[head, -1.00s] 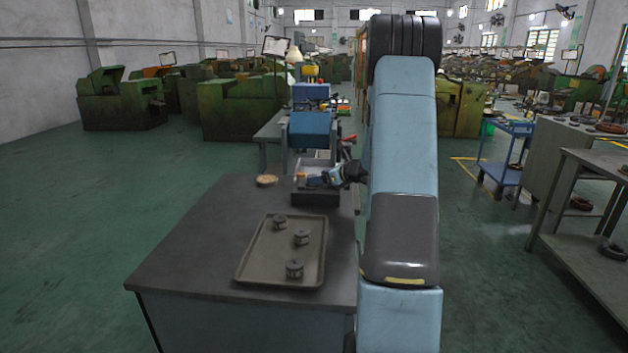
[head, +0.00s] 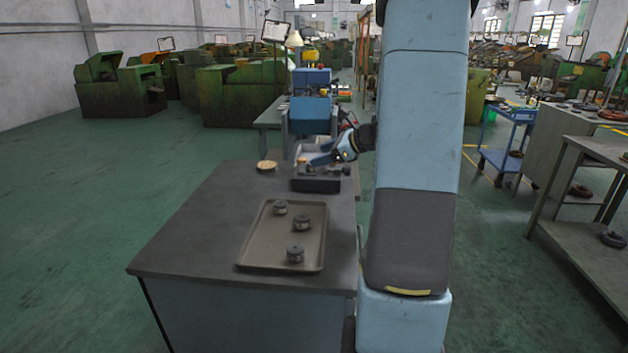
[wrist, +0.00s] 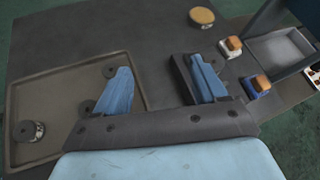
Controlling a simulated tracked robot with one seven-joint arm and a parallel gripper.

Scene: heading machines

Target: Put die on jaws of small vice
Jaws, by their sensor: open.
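Three dark round dies lie in the tray in the head view: a far one (head: 281,207), a middle one (head: 302,222) and a near one (head: 295,254). One die (wrist: 27,130) shows clearly at the left in the wrist view; two others are partly hidden by my left finger. The small vice (head: 316,184) looks like a dark, low block at the table's far end. It appears partly hidden behind my right finger in the wrist view (wrist: 180,74). My gripper (head: 318,160) is open and empty, above the vice area; its blue fingers (wrist: 160,62) are wide apart.
The tray (head: 265,262) lies on the dark table (head: 190,255). A round tan-topped item (head: 266,165) is left of the vice. Two small orange-topped items (wrist: 231,45) (wrist: 257,85) stand right of it. A blue machine (head: 310,115) rises behind the table. The table's left side is clear.

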